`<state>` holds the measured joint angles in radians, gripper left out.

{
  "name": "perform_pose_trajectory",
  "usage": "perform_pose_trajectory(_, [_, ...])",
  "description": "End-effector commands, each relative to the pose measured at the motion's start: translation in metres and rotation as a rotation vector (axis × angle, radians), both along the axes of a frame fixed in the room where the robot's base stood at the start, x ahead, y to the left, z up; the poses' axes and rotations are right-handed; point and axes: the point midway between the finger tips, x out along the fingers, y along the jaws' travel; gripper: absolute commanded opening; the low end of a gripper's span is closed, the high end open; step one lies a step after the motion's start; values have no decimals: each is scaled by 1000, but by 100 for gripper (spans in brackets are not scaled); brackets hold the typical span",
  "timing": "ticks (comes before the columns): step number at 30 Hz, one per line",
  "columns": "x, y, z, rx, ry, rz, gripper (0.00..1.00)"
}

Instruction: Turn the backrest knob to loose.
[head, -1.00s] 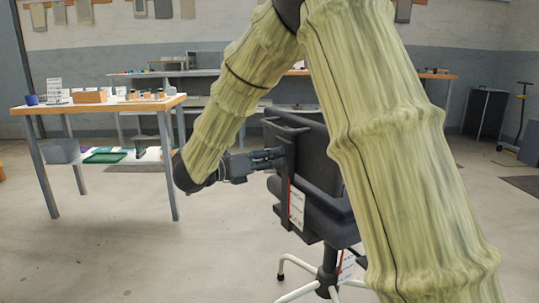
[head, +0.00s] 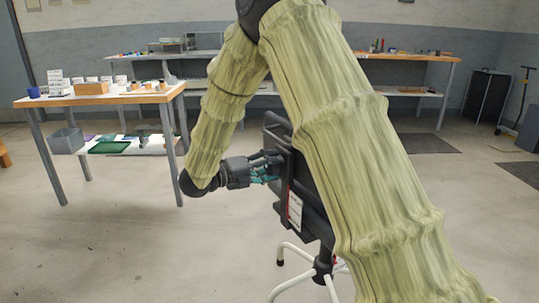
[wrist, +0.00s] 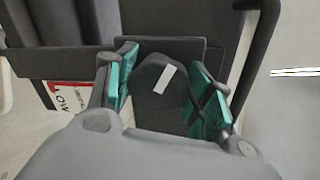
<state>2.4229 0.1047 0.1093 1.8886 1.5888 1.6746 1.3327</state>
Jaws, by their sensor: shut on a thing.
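The dark office chair (head: 310,205) stands in the middle of the head view, partly hidden behind my arm. The backrest knob (wrist: 153,92) is a dark, rounded grip with a white mark (wrist: 166,78), seen in the wrist view. The mark leans to the upper right. My gripper (head: 265,168) is at the left side of the chair's back. In the wrist view my gripper (wrist: 165,90) has its teal finger pads on either side of the knob, shut on it. In the head view the knob is too hidden to make out.
A label with red and white print (wrist: 70,97) is on the chair near the knob; its wording is partly cut off. A wood-topped table (head: 120,98) with small items stands at left. A long bench (head: 400,57) is behind. Floor around the chair is clear.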

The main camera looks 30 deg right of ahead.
Motion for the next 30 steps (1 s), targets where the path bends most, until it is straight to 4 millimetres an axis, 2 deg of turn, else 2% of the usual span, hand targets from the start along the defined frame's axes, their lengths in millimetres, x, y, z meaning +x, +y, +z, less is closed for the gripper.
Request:
perform_pose_trajectory(1, [0,0,7,4,45,2,28])
perform_pose_trajectory(18, [0,0,4,51,580,1,28])
perform_pose_trajectory(30, [0,0,1,77,862,0,28])
